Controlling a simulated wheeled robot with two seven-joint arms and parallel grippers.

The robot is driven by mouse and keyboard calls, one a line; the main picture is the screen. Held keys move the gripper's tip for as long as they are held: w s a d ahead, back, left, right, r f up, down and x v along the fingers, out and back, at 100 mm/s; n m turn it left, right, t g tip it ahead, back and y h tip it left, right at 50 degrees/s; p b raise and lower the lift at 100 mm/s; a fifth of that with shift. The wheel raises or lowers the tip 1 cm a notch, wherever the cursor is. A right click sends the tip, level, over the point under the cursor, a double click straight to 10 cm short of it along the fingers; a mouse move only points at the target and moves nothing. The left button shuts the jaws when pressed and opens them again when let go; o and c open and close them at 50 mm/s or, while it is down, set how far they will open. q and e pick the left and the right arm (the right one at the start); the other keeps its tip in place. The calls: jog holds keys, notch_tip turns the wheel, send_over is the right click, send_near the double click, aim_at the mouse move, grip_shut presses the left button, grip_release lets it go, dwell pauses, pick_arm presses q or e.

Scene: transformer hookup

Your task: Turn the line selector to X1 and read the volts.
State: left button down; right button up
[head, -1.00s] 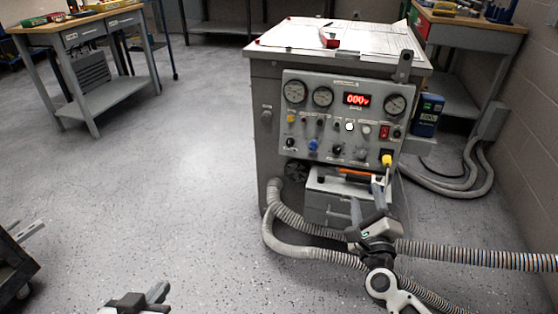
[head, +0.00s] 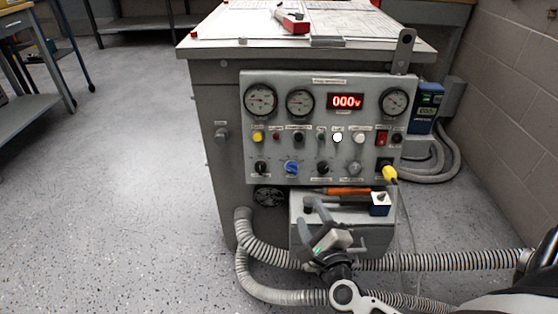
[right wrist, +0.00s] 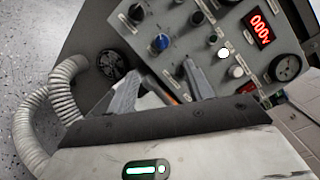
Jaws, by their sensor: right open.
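The grey test panel (head: 311,108) on the cabinet front has a red display (head: 346,101) reading 000v; it also shows in the right wrist view (right wrist: 258,27). Its lower row has a left black knob (head: 261,168), a blue knob (head: 291,168), a middle black knob (head: 323,168) and a grey knob (head: 355,168). Their labels are too small to read, so I cannot tell which is the line selector. My right gripper (head: 309,217) is open and empty, below and in front of the knobs. The blue knob (right wrist: 159,43) shows beyond its fingers in the right wrist view. My left gripper is out of view.
A yellow plug (head: 390,173) sits at the panel's lower right. Ribbed hoses (head: 270,252) run low in front.

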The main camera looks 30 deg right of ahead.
aim_at(291, 171)
jog(key=b+x, duration=0.2)
jog(key=x, duration=1.1)
jog(key=shift+w+d, duration=0.2)
jog(key=shift+w, duration=0.05)
jog(key=shift+w+d, duration=0.2)
jog(key=shift+w, duration=0.5)
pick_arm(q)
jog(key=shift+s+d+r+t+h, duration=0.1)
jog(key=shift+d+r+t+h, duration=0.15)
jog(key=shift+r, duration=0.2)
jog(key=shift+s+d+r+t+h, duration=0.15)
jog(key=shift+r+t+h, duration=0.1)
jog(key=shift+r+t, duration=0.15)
pick_arm(e)
jog(key=shift+c, duration=0.3)
jog(key=c, duration=0.9)
